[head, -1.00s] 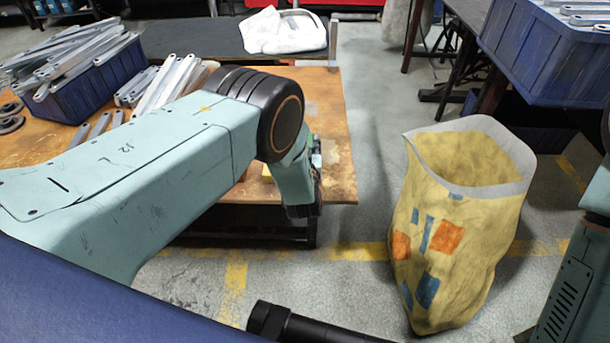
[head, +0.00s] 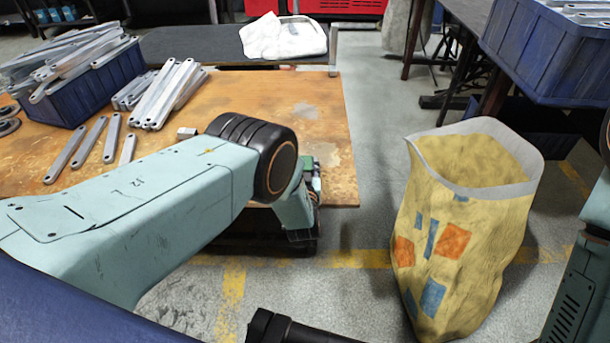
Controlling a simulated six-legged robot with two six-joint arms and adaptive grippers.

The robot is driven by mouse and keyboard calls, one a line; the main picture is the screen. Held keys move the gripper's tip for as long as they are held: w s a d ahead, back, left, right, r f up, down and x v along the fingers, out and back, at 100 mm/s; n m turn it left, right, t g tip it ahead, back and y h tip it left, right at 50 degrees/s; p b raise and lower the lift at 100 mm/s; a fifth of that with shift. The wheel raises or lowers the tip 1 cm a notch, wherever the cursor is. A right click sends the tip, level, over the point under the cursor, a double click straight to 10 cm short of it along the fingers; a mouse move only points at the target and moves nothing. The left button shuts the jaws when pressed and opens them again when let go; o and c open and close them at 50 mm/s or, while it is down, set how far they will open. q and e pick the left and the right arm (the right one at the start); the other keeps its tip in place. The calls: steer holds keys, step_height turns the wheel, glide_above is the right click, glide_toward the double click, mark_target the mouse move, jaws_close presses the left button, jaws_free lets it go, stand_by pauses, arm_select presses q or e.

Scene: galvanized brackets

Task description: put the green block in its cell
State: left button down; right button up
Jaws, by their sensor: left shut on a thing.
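My left arm reaches in from the left, over the near edge of the wooden table (head: 322,130). Its wrist bends down, and the left gripper (head: 312,186) is at the table's right front part, partly hidden behind the wrist. A small green patch, which looks like the green block (head: 309,164), shows at the gripper, and the gripper is shut on it. Most of the block and the fingertips are hidden. I cannot make out a cell for it. My right gripper is out of view.
A blue bin (head: 95,92) heaped with metal brackets stands at the table's left, with loose brackets (head: 168,95) beside it. A white cloth (head: 283,38) lies on the dark surface behind. A yellow sack (head: 455,245) stands on the floor at right, below another blue bin (head: 550,55).

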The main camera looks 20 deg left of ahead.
arm_select(q)
step_height(320, 180, down, 3)
steer(key=shift+r+b, duration=0.1)
steer(key=shift+b, duration=0.4)
steer(key=shift+r, duration=0.15)
steer(key=c, duration=0.8)
jaws_free()
steer(key=shift+c, duration=0.2)
